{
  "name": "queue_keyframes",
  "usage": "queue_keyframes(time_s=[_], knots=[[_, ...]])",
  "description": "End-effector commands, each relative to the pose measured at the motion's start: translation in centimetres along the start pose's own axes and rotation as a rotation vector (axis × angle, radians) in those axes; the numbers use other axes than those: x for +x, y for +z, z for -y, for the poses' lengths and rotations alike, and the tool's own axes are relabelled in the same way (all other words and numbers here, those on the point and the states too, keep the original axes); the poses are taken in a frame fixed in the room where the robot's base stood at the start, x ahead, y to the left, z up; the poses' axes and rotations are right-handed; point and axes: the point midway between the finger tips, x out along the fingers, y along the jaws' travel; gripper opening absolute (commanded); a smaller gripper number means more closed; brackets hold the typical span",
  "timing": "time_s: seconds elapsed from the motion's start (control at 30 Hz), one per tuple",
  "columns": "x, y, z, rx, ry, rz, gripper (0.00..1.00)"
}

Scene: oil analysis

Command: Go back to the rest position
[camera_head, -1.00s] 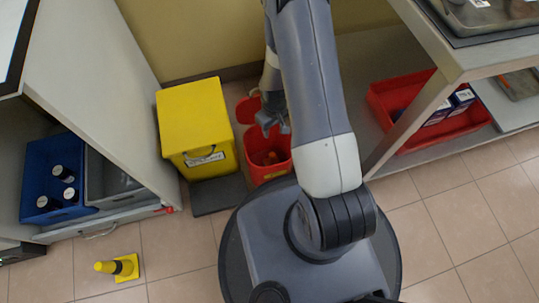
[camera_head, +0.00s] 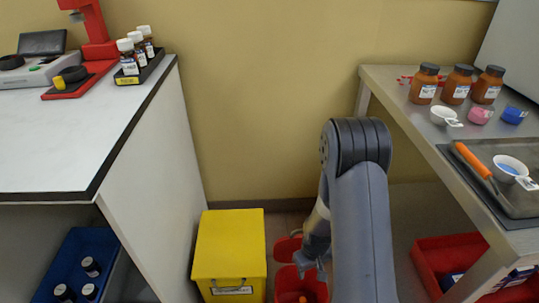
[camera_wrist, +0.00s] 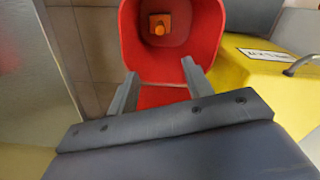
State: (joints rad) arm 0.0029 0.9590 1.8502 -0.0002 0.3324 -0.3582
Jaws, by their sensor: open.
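My gripper (camera_head: 314,268) is over the red bin (camera_head: 312,291) on the floor, at the bottom centre of the head view. In the wrist view its two fingers (camera_wrist: 160,76) are spread apart with nothing between them. The red bin (camera_wrist: 200,45) is in front of them, and a small orange thing (camera_wrist: 159,24) lies inside it. My arm is bent, with its elbow raised and the forearm hanging down towards the bin. Part of the bin is cut off or hidden by the gripper in the head view.
A yellow bin (camera_head: 228,250) stands left of the red bin. A white bench (camera_head: 70,150) is at the left. A table (camera_head: 400,85) with jars, cups and a tray is at the right, close to my arm. A red crate (camera_head: 432,262) is under it.

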Motion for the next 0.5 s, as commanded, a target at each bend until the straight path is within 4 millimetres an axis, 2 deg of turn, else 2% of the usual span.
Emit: queue_keyframes(time_s=[0.03, 0.33, 0.37, 0.4, 0.5], knots=[[1.6, 0.1, 0.0, 0.000, -0.002, 0.005, 0.48], [7.7, 0.1, 0.0, 0.000, -0.001, 0.003, 0.48], [7.8, 0.1, 0.0, 0.000, -0.001, 0.001, 0.48], [5.8, -0.1, 0.0, 0.000, 0.001, -0.003, 0.48], [4.3, 0.0, 0.0, 0.000, 0.000, -0.001, 0.48]])
